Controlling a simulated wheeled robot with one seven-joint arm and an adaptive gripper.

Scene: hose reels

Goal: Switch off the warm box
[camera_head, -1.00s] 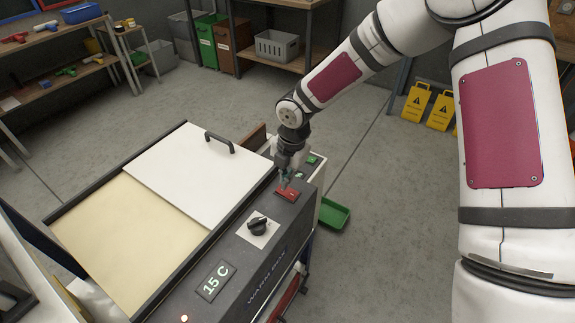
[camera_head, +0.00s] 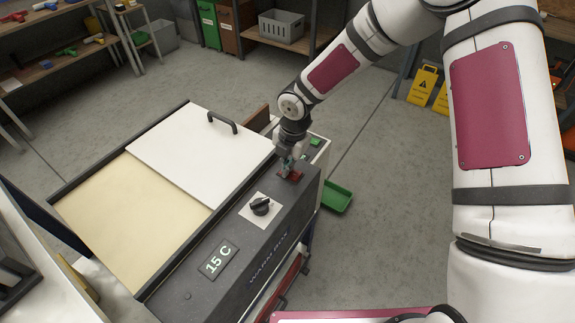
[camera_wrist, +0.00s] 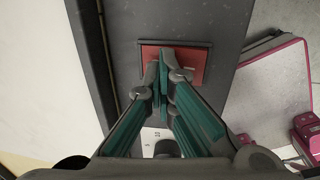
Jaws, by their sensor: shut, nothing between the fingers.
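The warm box is a dark grey box with a cream inside, a white lid (camera_head: 190,150) and a control panel (camera_head: 240,236) marked "WARM BOX". The panel carries a red switch (camera_head: 295,176), a black knob (camera_head: 260,206), a display (camera_head: 218,259) reading "15 C" and a small dark lamp (camera_head: 187,296). My gripper (camera_head: 286,170) is shut and empty, pointing down at the red switch. In the wrist view its fingertips (camera_wrist: 168,56) overlap the red switch (camera_wrist: 193,62) and hide part of it. They look to be on it or just above; I cannot tell which.
A black handle (camera_head: 222,122) stands up from the lid. A green tray (camera_head: 336,196) lies right of the box. Shelves (camera_head: 60,60) stand at the back left, and yellow signs (camera_head: 424,86) at the back right. Open grey floor lies behind the box.

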